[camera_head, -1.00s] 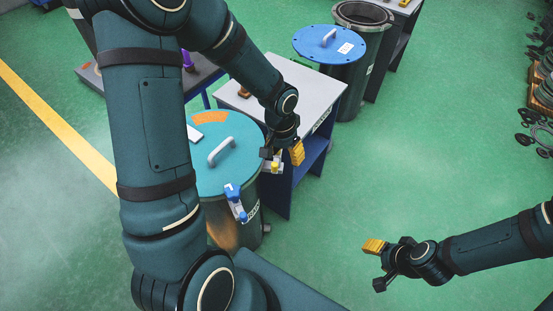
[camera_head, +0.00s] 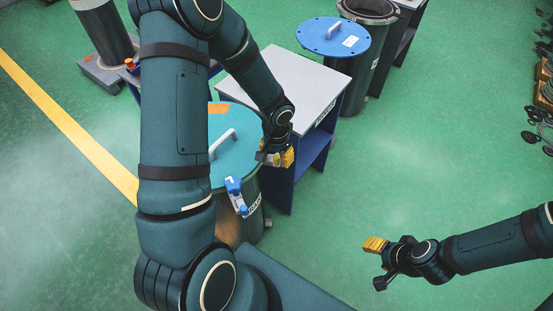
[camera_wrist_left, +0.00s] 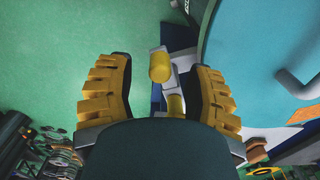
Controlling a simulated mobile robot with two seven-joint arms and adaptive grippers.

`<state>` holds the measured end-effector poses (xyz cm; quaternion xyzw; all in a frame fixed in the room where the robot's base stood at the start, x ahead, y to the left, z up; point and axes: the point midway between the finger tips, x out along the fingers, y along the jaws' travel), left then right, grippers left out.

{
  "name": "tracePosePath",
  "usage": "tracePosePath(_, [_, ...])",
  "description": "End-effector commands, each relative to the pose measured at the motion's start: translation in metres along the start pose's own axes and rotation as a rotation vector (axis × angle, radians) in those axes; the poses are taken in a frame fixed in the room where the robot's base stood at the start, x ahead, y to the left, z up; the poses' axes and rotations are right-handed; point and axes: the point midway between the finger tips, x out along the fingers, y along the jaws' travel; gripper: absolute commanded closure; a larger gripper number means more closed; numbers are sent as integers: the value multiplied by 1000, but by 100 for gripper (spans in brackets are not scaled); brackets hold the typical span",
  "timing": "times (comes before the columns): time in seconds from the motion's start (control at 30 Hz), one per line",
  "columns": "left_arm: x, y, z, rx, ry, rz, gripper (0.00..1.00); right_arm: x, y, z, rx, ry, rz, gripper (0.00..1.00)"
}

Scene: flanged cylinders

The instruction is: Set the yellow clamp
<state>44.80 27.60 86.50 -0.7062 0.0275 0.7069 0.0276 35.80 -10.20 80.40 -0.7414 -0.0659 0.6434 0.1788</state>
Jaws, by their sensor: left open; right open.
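The yellow clamp (camera_wrist_left: 160,66) shows in the left wrist view between the two yellow finger pads of my left gripper (camera_wrist_left: 157,95), nearer the right pad. It sits beside the rim of the teal lid (camera_wrist_left: 255,50). In the head view my left gripper (camera_head: 276,158) is at the lid's right edge and hides most of the clamp. The fingers stand apart, with a gap on the left of the clamp. The teal lid (camera_head: 226,150) with its grey handle covers a dark cylinder, and a blue clamp (camera_head: 236,196) is on its front rim. My right gripper (camera_head: 385,262) is open and empty over the floor.
A grey-topped table (camera_head: 285,80) with blue sides stands right behind the teal-lidded cylinder. Further back is a blue-lidded cylinder (camera_head: 335,38). An open dark cylinder (camera_head: 370,12) stands beside it.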

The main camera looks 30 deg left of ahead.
Motion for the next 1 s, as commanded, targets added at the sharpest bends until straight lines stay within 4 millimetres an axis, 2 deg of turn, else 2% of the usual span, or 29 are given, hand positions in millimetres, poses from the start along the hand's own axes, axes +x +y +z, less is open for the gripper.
tracePosePath(0.2, [16,0,0,0,0,0,48,3,1,2,-1,-3,0,48])
tracePosePath(0.47, [16,0,0,0,1,0,48,3,1,2,-1,-3,0,48])
tracePosePath(0.5, [16,0,0,0,1,0,45,3,1,2,-1,-3,0,48])
tracePosePath(0.57, [16,0,0,0,1,0,66,3,1,1,-1,-3,0,48])
tracePosePath(0.6, [16,0,0,0,1,0,80,3,1,1,-1,-3,0,48])
tracePosePath(0.67, [16,0,0,0,1,0,100,3,1,1,-1,-3,0,48])
tracePosePath(1.0, [17,3,-2,-10,2,0,100,6,2,2,-1,-4,-1,48])
